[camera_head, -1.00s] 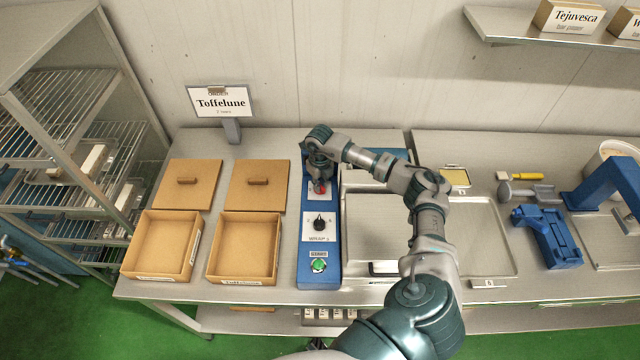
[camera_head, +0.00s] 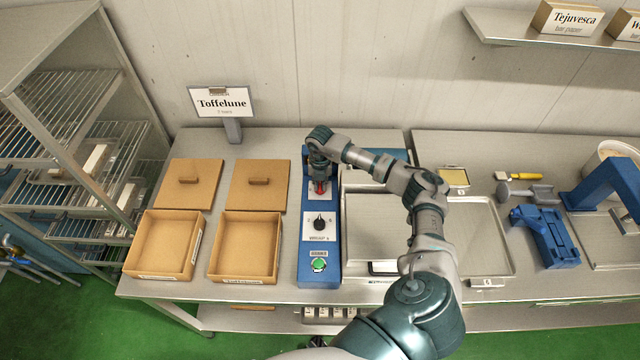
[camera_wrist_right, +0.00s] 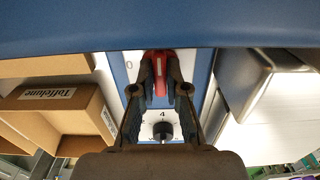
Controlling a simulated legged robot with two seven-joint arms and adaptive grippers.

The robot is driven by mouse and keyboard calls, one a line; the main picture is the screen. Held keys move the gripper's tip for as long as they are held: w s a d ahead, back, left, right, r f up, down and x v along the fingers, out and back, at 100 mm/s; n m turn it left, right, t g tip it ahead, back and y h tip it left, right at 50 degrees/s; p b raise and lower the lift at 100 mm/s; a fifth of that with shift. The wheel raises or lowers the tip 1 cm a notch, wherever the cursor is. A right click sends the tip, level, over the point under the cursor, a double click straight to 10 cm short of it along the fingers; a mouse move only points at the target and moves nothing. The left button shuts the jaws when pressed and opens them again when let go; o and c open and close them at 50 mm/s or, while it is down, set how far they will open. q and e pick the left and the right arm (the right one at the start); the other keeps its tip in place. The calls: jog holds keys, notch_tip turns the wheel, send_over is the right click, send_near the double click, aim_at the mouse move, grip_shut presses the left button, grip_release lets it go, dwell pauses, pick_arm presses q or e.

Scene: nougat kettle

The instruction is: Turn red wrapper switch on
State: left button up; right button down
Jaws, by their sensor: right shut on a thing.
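The red wrapper switch (camera_wrist_right: 159,68) sits on a white plate near the far end of the blue control panel (camera_head: 309,262). My right gripper (camera_head: 319,183) reaches down over the panel from above. In the right wrist view its two fingers (camera_wrist_right: 159,85) are closed on either side of the red switch handle. The handle lies roughly in line with the panel's length, and the fingers cover part of it. A "0" mark shows on the plate left of the switch. A black selector knob (camera_head: 319,222) and a green button (camera_head: 319,265) sit nearer on the panel. My left gripper is not in view.
Two open cardboard boxes (camera_head: 135,271) stand left of the panel, with two lids (camera_head: 250,199) behind them. Right of the panel is the wrapping machine's metal plate (camera_head: 375,240). A "Toffelune" sign (camera_head: 221,102) stands behind. A wire rack (camera_head: 75,100) is at far left.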

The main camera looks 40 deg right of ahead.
aim_at(320, 183)
jog(key=shift+w+d+r, duration=0.15)
jog(key=shift+w+r, duration=0.05)
jog(key=shift+r, duration=0.05)
jog(key=c, duration=1.2)
grip_release()
jog(key=shift+f, duration=0.2)
notch_tip(320, 183, up, 12)
jog(key=shift+d+f, duration=0.1)
